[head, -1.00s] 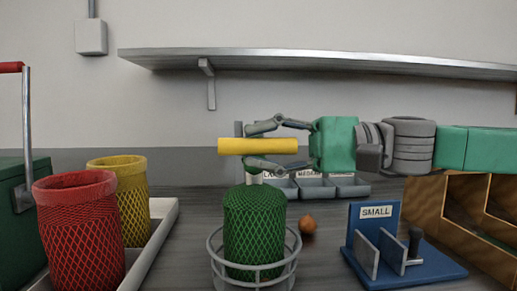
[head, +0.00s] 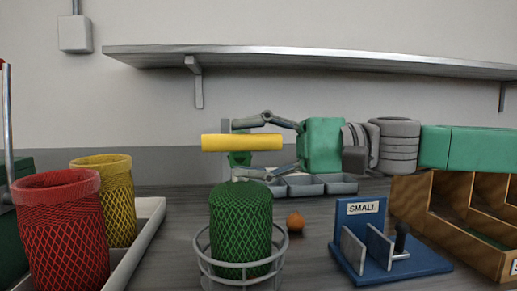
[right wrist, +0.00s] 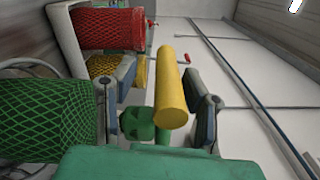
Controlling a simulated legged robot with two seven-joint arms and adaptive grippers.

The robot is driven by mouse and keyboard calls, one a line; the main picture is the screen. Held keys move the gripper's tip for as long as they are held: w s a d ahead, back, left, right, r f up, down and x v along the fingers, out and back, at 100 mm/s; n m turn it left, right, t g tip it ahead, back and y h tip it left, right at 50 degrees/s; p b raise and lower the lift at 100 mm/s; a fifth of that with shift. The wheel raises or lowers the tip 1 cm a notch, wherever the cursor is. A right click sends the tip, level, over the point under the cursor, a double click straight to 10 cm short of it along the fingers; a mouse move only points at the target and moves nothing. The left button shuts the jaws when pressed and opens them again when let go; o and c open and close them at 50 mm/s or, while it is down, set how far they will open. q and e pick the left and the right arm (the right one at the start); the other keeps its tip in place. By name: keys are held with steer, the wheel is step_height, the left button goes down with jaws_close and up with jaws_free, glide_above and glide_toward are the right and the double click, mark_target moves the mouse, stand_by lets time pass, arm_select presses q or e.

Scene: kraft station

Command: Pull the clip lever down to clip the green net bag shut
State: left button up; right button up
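The yellow bar of the clip lever (head: 214,142) lies level above the green net bag (head: 240,228), with a gap between them. The bag stands upright and full in a grey wire ring holder (head: 204,265). My right gripper (head: 248,148) comes in from the right, its fingers above and below the bar, apart from it. In the right wrist view the bar (right wrist: 170,90) shows between the open fingers (right wrist: 158,112), with space on both sides. The green net bag (right wrist: 42,118) is at the left there. My left gripper is not in view.
A red net basket (head: 62,240) and a yellow one (head: 115,200) stand in a pale tray (head: 145,245) at left. An orange ball (head: 295,222), a blue stand marked SMALL (head: 350,235) and a wooden rack (head: 455,240) are at right. Grey bins (head: 305,185) stand behind.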

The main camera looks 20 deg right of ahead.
steer(key=v, duration=1.2)
steer(key=shift+w+d, duration=0.1)
